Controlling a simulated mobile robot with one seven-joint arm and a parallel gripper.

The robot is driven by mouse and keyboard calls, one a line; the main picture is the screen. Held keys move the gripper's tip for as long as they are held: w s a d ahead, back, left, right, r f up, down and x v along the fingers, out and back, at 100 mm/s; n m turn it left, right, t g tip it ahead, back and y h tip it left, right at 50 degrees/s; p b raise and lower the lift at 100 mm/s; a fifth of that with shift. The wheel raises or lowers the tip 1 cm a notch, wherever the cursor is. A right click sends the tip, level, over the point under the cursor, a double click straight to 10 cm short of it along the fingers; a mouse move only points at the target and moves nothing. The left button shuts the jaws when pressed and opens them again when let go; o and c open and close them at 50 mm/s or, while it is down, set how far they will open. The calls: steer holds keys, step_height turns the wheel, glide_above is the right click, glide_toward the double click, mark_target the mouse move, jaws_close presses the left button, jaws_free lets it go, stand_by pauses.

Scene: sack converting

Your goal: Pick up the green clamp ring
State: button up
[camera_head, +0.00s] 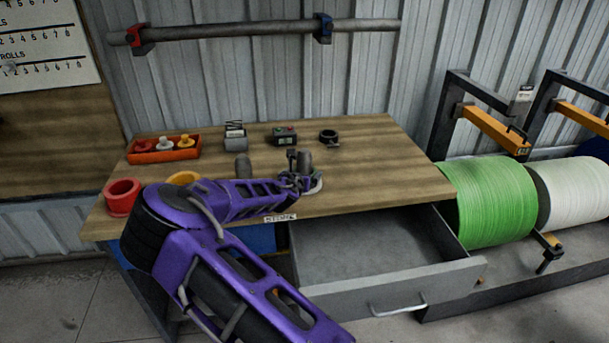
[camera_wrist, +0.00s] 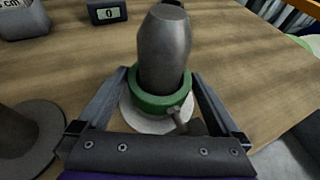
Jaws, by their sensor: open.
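The green clamp ring (camera_wrist: 160,104) sits around a dark grey post (camera_wrist: 166,50) with a pale round base (camera_wrist: 140,118), low on the post. A small screw lug points towards me on its near right side. My gripper (camera_wrist: 160,74) is open, with one finger on each side of the post and ring. I cannot tell whether either finger touches the ring.
A second grey post (camera_head: 242,166) stands to the left. Behind are a digital gauge (camera_head: 284,137), a black ring (camera_head: 328,136), a grey box (camera_head: 235,131) and an orange tray (camera_head: 164,156). An open drawer (camera_head: 365,247) juts out in front. The table's right side is clear.

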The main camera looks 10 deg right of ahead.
steer(key=c, duration=1.6)
steer(key=shift+r, duration=0.1)
steer(key=shift+r, duration=0.1)
